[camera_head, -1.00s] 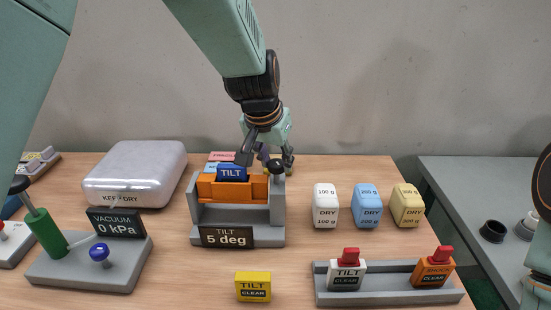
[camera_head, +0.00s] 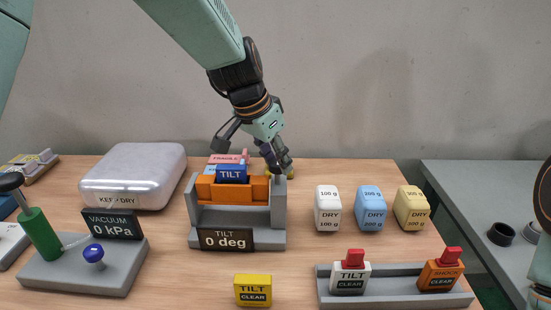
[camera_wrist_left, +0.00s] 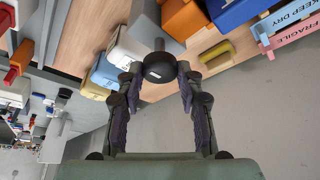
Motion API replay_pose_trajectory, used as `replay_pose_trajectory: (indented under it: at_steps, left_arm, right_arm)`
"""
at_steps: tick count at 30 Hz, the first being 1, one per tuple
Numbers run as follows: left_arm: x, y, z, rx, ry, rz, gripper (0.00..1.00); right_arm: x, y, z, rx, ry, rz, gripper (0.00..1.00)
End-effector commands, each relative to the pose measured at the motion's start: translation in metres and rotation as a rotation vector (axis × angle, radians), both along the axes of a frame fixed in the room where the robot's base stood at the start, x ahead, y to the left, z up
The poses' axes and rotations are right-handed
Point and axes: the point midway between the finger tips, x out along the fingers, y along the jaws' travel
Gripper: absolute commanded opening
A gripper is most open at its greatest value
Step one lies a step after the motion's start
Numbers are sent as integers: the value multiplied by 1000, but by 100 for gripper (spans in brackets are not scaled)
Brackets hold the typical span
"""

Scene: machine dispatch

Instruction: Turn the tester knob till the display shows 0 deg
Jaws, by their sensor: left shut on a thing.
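The tilt tester (camera_head: 203,240) stands mid-table, a grey frame with an orange cradle (camera_head: 262,188) holding a blue TILT block (camera_head: 232,173). The cradle looks level. The dark round knob (camera_wrist_left: 160,67) shows between the fingertips in the left wrist view; in the head view my fingers largely hide it. My left gripper (camera_wrist_left: 160,72) is shut on the knob, at the tester's upper right in the head view (camera_head: 279,168). My right gripper is not in view.
A vacuum unit (camera_head: 75,275) and a KEEP DRY case (camera_head: 135,170) stand left. A pink FRAGILE block (camera_head: 226,158) is behind the tester. White, blue and yellow DRY weights (camera_head: 369,209) stand right, behind a grey switch rail (camera_head: 400,299). A yellow TILT CLEAR block (camera_head: 253,290) is in front.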

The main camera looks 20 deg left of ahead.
Motion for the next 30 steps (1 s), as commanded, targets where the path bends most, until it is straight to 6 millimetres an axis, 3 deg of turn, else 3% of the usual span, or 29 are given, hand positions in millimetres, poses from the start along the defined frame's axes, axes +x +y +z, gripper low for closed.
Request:
replay_pose_trajectory:
  at_steps: [1, 2, 9, 20, 23, 30]
  left_arm:
    - [0, 0, -1, 1, 2, -1, 5]
    - [0, 0, -1, 1, 2, -1, 38]
    - [0, 0, 0, 1, 2, 0, 59]
    - [-1, 1, 3, 1, 0, 0, 60]
    - [-4, 3, 13, 1, -2, -1, 60]
    - [-20, 12, 58, 0, -4, 1, 60]
  right_arm:
    - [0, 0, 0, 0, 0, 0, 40]
    - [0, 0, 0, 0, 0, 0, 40]
    - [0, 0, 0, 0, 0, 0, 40]
    - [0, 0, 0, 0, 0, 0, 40]
    - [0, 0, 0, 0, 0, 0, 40]
    - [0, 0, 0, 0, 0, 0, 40]
